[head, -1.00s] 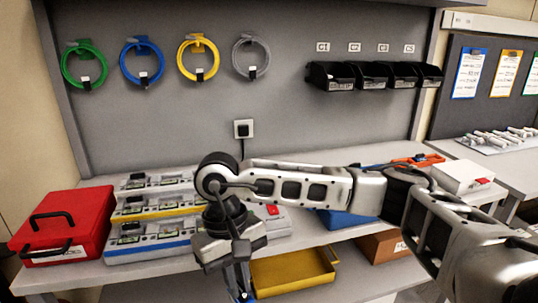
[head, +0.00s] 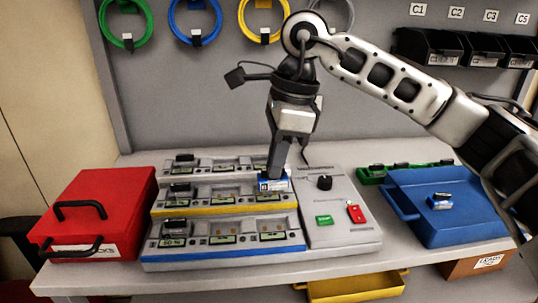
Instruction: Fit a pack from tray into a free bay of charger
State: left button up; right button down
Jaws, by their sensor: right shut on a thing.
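The charger (head: 215,255) is a stepped unit with grey, yellow and blue-edged tiers of bays. Dark packs sit in the left bays, such as the front one (head: 174,225); several other bays look empty. My right gripper (head: 276,172) points down, shut on a blue and white pack (head: 273,184). The pack is at the right end of the yellow middle tier; I cannot tell whether it is seated or just above the bay. The blue tray (head: 455,228) at right holds another blue and white pack (head: 440,201). My left gripper is out of view.
A grey panel with a dark knob (head: 324,182) and green and red parts adjoins the charger's right side. A red box (head: 95,205) stands at left. Green rack (head: 372,175) with dark items is behind the tray. A yellow bin (head: 355,287) sits below the bench.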

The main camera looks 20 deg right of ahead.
jog(key=shift+s+f+b, duration=0.15)
jog(key=shift+f+b, duration=0.75)
jog(key=shift+f, duration=0.3)
jog(key=shift+b+x, duration=0.6)
jog(key=shift+x, duration=0.3)
jog(key=shift+d+f+b, duration=0.2)
jog(key=shift+f+b, duration=1.2)
jog(key=shift+f, duration=0.35)
jog(key=shift+f+b, duration=0.55)
jog(key=shift+f, duration=0.15)
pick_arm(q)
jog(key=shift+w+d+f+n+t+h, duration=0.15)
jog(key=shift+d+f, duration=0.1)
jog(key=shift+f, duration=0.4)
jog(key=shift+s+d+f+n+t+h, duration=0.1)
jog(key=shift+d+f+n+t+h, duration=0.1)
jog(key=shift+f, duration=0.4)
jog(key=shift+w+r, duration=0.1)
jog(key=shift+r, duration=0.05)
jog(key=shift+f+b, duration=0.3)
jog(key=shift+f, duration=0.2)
pick_arm(e)
jog(key=shift+f, duration=0.35)
jog(key=c, duration=1.4)
grip_release()
jog(key=shift+c, duration=0.2)
jog(key=shift+o, duration=0.2)
